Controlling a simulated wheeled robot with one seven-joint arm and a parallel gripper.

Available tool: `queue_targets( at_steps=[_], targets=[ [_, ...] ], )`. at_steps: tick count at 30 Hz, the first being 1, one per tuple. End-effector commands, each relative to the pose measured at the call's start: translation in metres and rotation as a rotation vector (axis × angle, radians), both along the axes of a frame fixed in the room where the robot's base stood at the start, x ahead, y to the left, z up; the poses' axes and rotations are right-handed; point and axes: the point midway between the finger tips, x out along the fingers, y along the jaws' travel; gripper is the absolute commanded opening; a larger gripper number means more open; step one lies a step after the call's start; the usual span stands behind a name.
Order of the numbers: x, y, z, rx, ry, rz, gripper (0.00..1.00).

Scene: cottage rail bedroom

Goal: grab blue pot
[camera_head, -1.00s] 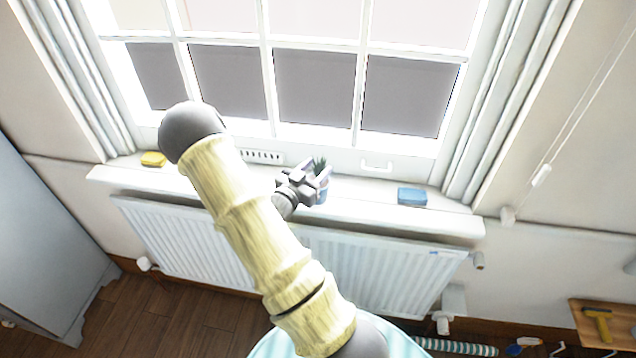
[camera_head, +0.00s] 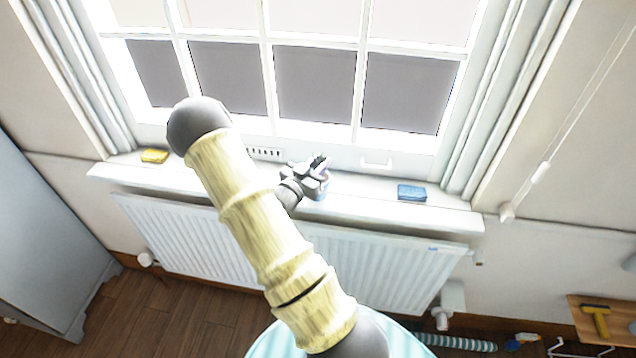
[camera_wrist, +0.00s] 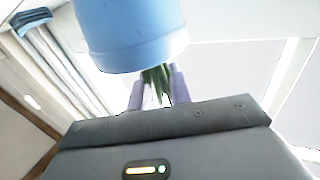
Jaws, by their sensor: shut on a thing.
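The blue pot (camera_wrist: 128,30) fills the top middle of the wrist view, with green leaves (camera_wrist: 157,82) below it between my two fingers. My gripper (camera_head: 318,172) is at the window sill in the head view and hides nearly all of the pot; only a small bluish patch (camera_head: 321,194) shows beside it. In the wrist view my gripper (camera_wrist: 157,92) has a finger on each side of the leaves, and it is shut on the potted plant. The exact contact of the fingertips is hidden behind the pot.
The white sill (camera_head: 375,213) also bears a blue sponge-like block (camera_head: 411,193) at right and a yellow one (camera_head: 154,156) at left. The window (camera_head: 312,90) is close behind my gripper. A white radiator (camera_head: 365,270) is below. The sill between pot and blue block is clear.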

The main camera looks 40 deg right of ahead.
Motion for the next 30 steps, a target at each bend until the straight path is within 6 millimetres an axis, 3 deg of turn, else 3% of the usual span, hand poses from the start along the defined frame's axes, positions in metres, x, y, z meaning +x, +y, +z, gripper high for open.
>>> queue_targets(
  at_steps=[14,30],
  targets=[
    [0.000,0.000,0.010,-0.001,-0.002,0.000,0.00],
    [0.000,0.000,0.090,-0.001,-0.006,0.001,0.00]
  ],
)
